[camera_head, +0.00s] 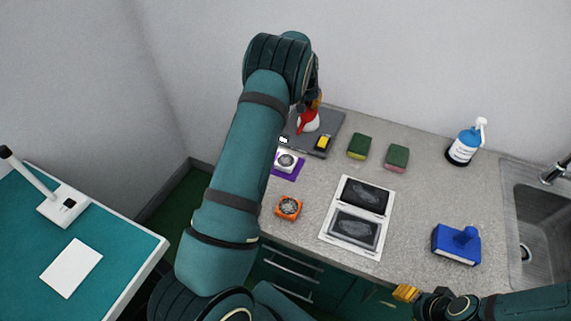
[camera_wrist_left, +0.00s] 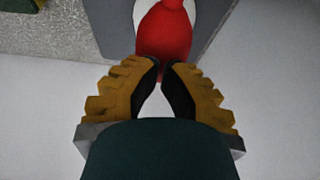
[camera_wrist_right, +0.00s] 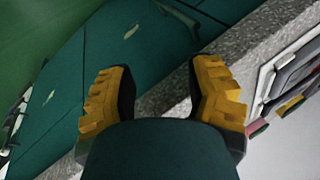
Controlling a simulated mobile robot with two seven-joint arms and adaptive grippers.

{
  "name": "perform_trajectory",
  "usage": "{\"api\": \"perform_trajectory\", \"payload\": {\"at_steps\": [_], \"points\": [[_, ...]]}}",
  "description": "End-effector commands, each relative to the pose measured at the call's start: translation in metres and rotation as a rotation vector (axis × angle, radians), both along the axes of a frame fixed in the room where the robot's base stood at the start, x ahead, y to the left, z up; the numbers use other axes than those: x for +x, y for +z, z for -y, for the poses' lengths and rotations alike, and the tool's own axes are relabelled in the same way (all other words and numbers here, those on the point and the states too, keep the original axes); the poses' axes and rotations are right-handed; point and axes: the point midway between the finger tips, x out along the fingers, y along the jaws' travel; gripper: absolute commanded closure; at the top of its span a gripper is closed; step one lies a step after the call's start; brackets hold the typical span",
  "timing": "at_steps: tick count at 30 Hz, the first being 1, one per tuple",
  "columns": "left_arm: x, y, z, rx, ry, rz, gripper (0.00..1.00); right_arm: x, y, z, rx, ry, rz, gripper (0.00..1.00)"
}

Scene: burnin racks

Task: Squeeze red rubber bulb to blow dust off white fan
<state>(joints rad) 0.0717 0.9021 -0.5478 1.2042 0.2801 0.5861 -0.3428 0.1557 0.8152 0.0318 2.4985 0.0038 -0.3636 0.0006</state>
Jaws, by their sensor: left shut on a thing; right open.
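The red rubber bulb (camera_head: 308,122) is at the back of the counter, over the dark grey tray (camera_head: 334,122). It also shows in the left wrist view (camera_wrist_left: 165,38), with white parts beside it. My left gripper (camera_head: 316,98) reaches it from above; its fingertips (camera_wrist_left: 161,64) are closed in on the bulb's near end. The white fan (camera_head: 286,161) lies on a purple mat (camera_head: 291,174) in front of the tray, partly beside my left arm. My right gripper (camera_head: 404,293) is open and empty at the counter's front edge; its spread fingers show in the right wrist view (camera_wrist_right: 160,75).
The sink (camera_head: 540,215) is right.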

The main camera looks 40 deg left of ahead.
Motion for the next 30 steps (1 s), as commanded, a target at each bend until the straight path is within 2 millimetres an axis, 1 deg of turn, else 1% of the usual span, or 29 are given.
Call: {"api": "perform_trajectory", "payload": {"at_steps": [1,3,12,19,30], "points": [[0.0,-0.005,0.0,-0.001,0.0,-0.002,1.0,-0.001,-0.005,-0.001,0.001,0.002,-0.005,0.53],[0.0,-0.009,0.0,-0.001,0.0,-0.002,1.0,-0.001,-0.008,-0.001,0.001,0.003,-0.006,0.53],[0.0,-0.021,0.0,-0.001,0.0,-0.002,1.0,0.0,-0.017,-0.001,0.001,0.001,-0.004,0.53],[0.0,-0.013,0.0,0.0,0.0,-0.002,1.0,0.001,-0.011,-0.001,0.0,-0.001,-0.001,0.53],[0.0,0.015,0.0,0.0,-0.001,-0.001,1.0,0.001,0.004,0.0,-0.001,-0.004,0.002,0.53]]}}
